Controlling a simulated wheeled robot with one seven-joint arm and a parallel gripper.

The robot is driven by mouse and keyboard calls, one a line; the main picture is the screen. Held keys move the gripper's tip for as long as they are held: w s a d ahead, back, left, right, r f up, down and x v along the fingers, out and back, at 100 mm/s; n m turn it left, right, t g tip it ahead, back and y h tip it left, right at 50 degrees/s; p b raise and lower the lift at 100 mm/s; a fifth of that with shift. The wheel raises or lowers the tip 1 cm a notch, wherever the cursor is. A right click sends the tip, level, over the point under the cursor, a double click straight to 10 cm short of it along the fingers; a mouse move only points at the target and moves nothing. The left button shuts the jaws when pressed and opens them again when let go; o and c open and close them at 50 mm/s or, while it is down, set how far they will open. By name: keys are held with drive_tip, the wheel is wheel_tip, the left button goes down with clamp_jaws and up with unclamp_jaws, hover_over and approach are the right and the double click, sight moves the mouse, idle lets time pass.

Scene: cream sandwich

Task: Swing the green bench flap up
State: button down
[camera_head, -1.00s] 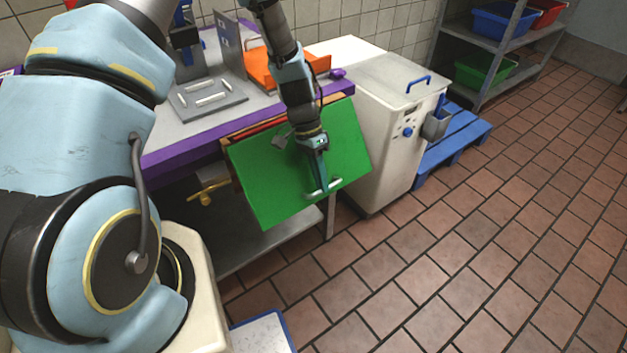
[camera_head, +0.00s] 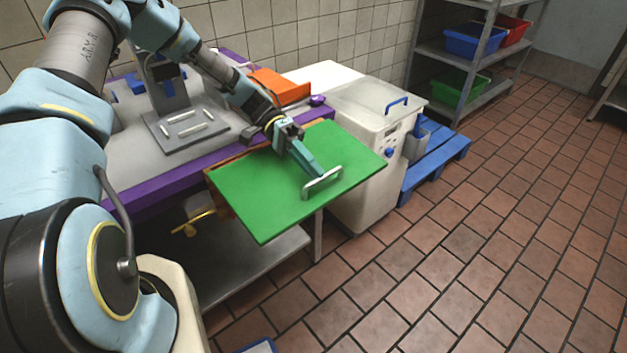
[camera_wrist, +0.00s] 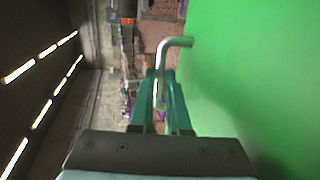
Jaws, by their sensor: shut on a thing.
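The green bench flap (camera_head: 265,200) is hinged at the purple-edged bench and stands out from it, raised close to level. Its metal handle (camera_head: 323,182) sits near the outer edge. My gripper (camera_head: 318,177) reaches over the flap from the bench side, and its fingers are shut on the handle. In the wrist view, the teal fingers (camera_wrist: 159,100) close around one end of the bent handle bar (camera_wrist: 176,42). The green flap surface (camera_wrist: 250,80) fills the right side there.
The bench (camera_head: 130,190) holds a grey plate with white bars (camera_head: 185,128) and an orange block (camera_head: 280,87). A white machine (camera_head: 365,190) stands close to the flap's right. A blue pallet (camera_head: 435,160) and a shelf with bins (camera_head: 475,40) lie beyond. The tiled floor (camera_head: 430,270) is open.

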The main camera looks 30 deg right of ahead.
drive_tip(key=shift+w+r, duration=0.2)
drive_tip(key=shift+r, duration=0.4)
drive_tip(key=shift+w+r, duration=0.2)
drive_tip(key=shift+r, duration=0.4)
drive_tip(key=c, duration=0.9)
unclamp_jaws()
drive_tip(key=shift+w+a, duration=0.1)
drive_tip(key=shift+w, duration=0.35)
drive_tip(key=b+v, duration=0.3)
drive_tip(key=v, duration=0.5)
drive_tip(key=shift+w, duration=0.35)
drive_tip(key=shift+w+a+r+b, duration=0.2)
drive_tip(key=shift+w+r+b, duration=0.1)
drive_tip(key=shift+w, duration=0.25)
